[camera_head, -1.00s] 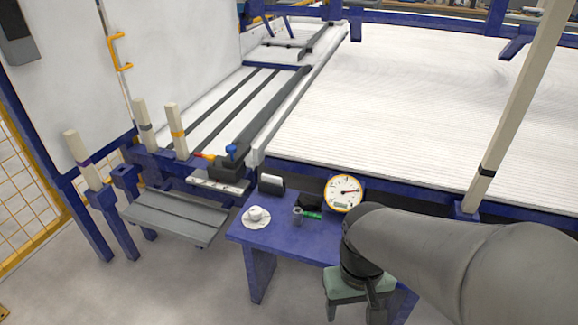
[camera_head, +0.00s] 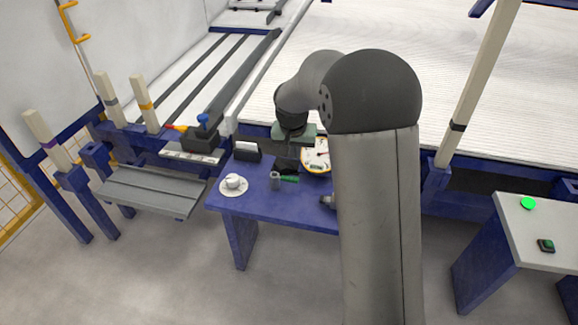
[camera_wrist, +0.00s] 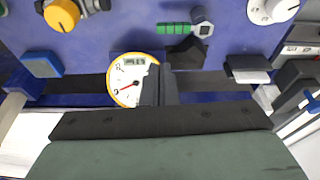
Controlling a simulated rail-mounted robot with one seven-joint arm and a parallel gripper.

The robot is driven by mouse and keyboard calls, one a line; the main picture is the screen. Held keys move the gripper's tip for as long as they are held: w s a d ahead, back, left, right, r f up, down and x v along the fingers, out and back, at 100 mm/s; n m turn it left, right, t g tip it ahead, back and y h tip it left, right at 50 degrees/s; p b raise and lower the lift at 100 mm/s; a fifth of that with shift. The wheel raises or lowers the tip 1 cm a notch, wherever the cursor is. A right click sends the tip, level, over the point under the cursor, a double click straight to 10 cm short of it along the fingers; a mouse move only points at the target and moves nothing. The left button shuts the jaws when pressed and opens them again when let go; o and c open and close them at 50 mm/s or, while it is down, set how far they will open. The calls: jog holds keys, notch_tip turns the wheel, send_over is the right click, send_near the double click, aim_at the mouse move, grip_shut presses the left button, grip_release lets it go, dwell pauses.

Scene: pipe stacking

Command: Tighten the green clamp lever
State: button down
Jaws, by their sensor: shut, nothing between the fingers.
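The only green lever-like thing I can make out is a green handle (camera_head: 290,179) joined to a grey cylinder (camera_head: 275,181) on the blue table. In the wrist view the green handle (camera_wrist: 174,28) lies near the top middle, with its grey end to the right. Whether it is the clamp lever I cannot tell. My gripper (camera_head: 286,163) hangs over the table's back part, close to the gauge. In the wrist view its black fingers (camera_wrist: 159,85) are together and empty, apart from the green handle. They cover part of the gauge.
A right-hand table carries a bright green button (camera_head: 528,203).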

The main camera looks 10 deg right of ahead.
aim_at(284, 179)
jog(key=shift+m+t, duration=0.3)
jog(key=w, duration=0.1)
jog(key=w+f, duration=0.1)
jog(key=w, duration=0.2)
jog(key=shift+w+f, duration=0.3)
jog(key=shift+w, duration=0.05)
jog(key=b+x, duration=0.2)
jog(key=x, duration=0.7)
jog(key=shift+d+f+b, duration=0.1)
jog(key=shift+f+b, duration=0.2)
jog(key=shift+b, duration=0.1)
jog(key=shift+s+f, duration=0.1)
jog(key=shift+f, duration=0.25)
jog(key=shift+s+a+r+b, duration=0.1)
jog(key=shift+s+a+b, duration=0.25)
jog(key=shift+s, duration=0.45)
jog(key=shift+s+a+r+b, duration=0.1)
jog(key=shift+s+a+b, duration=0.1)
jog(key=shift+s+a, duration=0.45)
